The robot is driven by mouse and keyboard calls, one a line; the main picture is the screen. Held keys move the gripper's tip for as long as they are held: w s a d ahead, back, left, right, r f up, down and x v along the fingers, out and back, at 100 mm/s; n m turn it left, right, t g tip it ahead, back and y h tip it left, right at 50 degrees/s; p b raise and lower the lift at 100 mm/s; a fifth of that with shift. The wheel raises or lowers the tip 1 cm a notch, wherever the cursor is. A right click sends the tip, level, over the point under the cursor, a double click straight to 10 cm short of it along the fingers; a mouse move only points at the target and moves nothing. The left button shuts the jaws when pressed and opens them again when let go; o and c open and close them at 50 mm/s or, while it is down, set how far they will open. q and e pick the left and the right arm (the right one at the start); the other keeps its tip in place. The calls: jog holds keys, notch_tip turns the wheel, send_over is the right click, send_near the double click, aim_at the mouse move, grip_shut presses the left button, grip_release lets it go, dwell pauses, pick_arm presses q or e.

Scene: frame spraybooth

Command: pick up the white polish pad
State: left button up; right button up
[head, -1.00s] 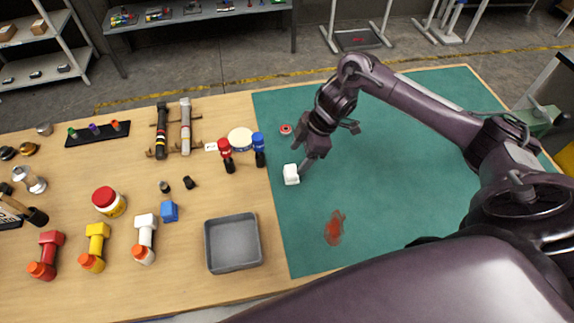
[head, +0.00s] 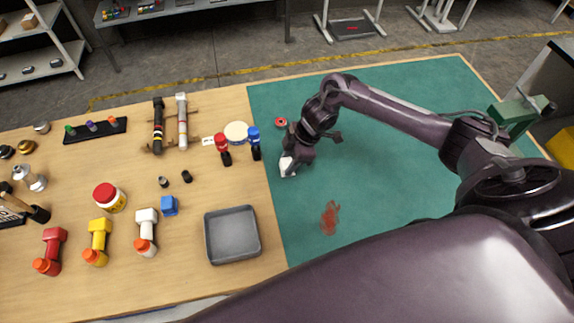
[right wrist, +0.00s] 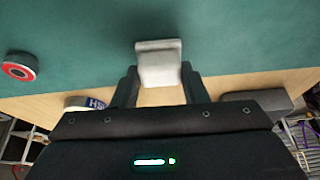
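The white polish pad (head: 288,165) is a small white block on the green mat (head: 400,150), near its left edge. In the right wrist view the pad (right wrist: 158,62) lies between the fingertips of my right gripper (right wrist: 159,80). The fingers are apart, one on each side of the pad, with only narrow gaps, and contact is hard to judge. In the head view my right gripper (head: 293,160) is down at the pad and hides part of it. My left gripper is out of view.
A grey tray (head: 258,240) is at the front left.

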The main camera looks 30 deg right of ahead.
jog(key=shift+c, duration=1.3)
jog(key=shift+w+r, duration=0.1)
jog(key=shift+r, duration=0.4)
notch_tip(320, 180, up, 10)
jog(key=b, duration=0.2)
notch_tip(320, 180, up, 9)
jog(key=p, duration=0.2)
send_over(289, 161)
